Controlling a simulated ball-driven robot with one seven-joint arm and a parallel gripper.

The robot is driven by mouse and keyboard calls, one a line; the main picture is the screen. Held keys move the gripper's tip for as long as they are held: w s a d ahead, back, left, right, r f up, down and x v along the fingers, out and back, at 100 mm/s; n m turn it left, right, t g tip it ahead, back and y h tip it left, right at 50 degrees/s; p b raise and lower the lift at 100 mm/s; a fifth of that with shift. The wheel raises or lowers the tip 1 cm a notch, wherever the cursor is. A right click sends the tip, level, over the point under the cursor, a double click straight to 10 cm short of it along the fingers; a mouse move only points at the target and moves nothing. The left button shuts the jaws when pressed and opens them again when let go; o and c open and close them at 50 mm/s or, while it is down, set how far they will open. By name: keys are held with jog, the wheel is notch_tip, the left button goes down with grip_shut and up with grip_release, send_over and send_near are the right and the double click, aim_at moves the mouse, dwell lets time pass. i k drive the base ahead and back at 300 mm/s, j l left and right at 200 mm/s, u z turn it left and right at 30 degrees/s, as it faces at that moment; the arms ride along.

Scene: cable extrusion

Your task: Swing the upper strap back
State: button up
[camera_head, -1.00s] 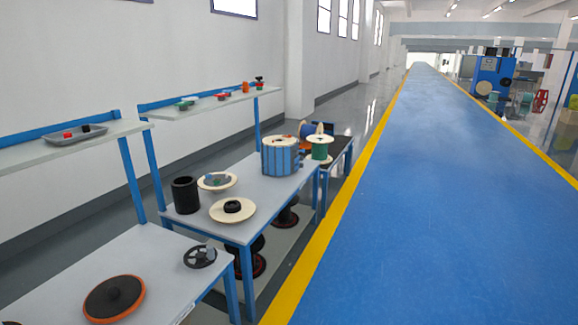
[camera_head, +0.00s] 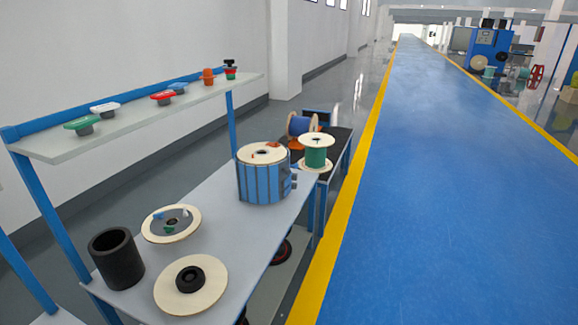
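A drum clad in blue slats (camera_head: 262,184) with a pale wooden top stands upright at the far end of the grey workbench (camera_head: 222,205). Small grey-blue pieces (camera_head: 294,181) stick out from its right side, one above the other. They are too small to tell whether they belong to straps, and I cannot make out the upper strap clearly. My gripper is not in view.
A black cylinder (camera_head: 117,260) and two pale discs (camera_head: 205,290) (camera_head: 153,234) occupy the bench's near end. A green spool (camera_head: 316,155) and a blue spool (camera_head: 297,124) stand behind the drum. A shelf (camera_head: 150,128) overhangs the left. The blue walkway (camera_head: 430,200) is clear.

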aim_at(291, 176)
jog(key=i+l+u, duration=0.15)
jog(key=i, duration=1.05)
jog(key=i+l, duration=0.25)
jog(key=i, duration=0.3)
jog(key=i+l+u, duration=0.15)
jog(key=i, duration=0.4)
jog(key=i+l, duration=0.35)
jog(key=i, duration=0.15)
